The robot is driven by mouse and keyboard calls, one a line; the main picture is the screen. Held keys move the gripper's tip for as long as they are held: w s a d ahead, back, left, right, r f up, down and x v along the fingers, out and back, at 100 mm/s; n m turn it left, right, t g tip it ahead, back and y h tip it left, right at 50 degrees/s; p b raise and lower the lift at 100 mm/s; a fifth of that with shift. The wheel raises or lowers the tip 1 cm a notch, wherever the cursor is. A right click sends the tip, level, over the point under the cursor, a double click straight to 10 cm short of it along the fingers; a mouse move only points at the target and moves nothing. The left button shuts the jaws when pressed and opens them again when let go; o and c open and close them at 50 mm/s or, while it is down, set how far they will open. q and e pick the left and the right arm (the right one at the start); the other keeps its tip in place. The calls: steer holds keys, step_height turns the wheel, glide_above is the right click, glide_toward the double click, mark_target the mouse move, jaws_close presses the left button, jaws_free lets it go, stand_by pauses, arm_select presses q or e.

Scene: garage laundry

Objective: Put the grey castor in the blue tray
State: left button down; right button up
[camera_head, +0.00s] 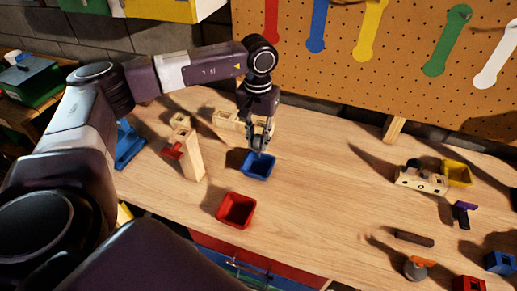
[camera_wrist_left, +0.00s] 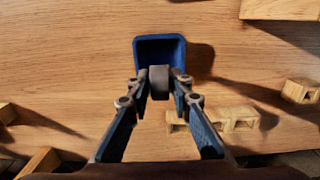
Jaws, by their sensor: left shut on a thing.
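The blue tray (camera_head: 258,168) stands on the wooden bench, beyond the red tray. My left gripper (camera_head: 258,150) points down at the tray's far side. In the left wrist view, its fingers (camera_wrist_left: 160,86) are shut on the grey castor (camera_wrist_left: 159,76), a small dark grey piece. The castor overlaps the near edge of the blue tray (camera_wrist_left: 160,41) there; I cannot tell how high it is above the tray. In the head view the castor is too small and shaded to make out clearly. My right gripper is not in view.
A red tray (camera_head: 236,210) stands near the bench's front edge. A wooden post piece (camera_head: 189,150) with a red clamp is left of the blue tray, and wooden blocks (camera_head: 228,119) lie behind. The bench's middle right is clear; more trays and tools lie far right.

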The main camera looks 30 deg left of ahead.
mark_target(258, 154)
arm_select(q)
steer(key=shift+f, duration=0.75)
step_height(258, 154, down, 3)
steer(key=shift+f+p, duration=0.2)
steer(key=shift+p, duration=0.5)
steer(key=shift+f, duration=0.45)
steer(key=shift+f, duration=0.1)
steer(key=c, duration=1.7)
jaws_free()
steer(key=shift+c, duration=0.2)
